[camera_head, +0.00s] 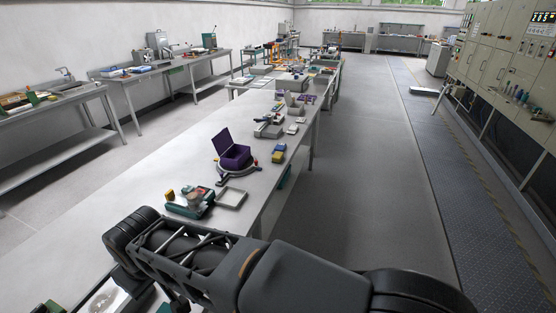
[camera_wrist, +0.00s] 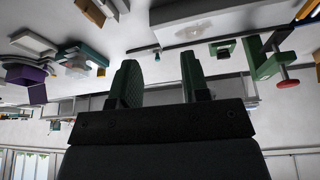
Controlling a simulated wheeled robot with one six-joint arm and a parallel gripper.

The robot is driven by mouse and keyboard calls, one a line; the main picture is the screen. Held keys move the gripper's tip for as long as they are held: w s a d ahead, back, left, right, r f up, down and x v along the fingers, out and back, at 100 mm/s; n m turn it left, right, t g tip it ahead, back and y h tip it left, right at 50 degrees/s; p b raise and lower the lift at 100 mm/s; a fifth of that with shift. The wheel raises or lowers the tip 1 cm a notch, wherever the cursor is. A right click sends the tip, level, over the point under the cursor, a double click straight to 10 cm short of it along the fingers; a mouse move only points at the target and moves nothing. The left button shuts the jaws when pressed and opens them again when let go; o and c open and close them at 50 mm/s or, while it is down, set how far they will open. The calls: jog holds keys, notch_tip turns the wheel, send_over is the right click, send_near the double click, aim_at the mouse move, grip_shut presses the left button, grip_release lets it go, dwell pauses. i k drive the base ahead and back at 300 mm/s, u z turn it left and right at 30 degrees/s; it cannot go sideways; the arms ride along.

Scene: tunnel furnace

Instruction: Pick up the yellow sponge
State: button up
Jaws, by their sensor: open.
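A small yellow block (camera_head: 170,195), which may be the sponge, shows at the left end of a green device (camera_head: 192,203) on the long table. A small yellow thing (camera_wrist: 101,72) shows beside a green device in the upside-down wrist view. A yellow-brown block (camera_wrist: 90,11) lies at that view's top left edge, partly cut off. I cannot tell for sure which is the sponge. My gripper (camera_wrist: 160,78) is open and empty, its two dark green fingers apart, with no object between them. In the head view my arm crosses the bottom and the gripper cannot be made out.
The long table (camera_head: 140,220) holds a grey tray (camera_head: 232,198), an open purple box (camera_head: 234,155) and a blue and yellow item (camera_head: 278,153). Side benches (camera_head: 60,97) stand left and control cabinets (camera_head: 495,65) right. The floor right of the table is clear.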

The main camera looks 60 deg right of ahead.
aim_at(278, 156)
jog(key=z, duration=2.05)
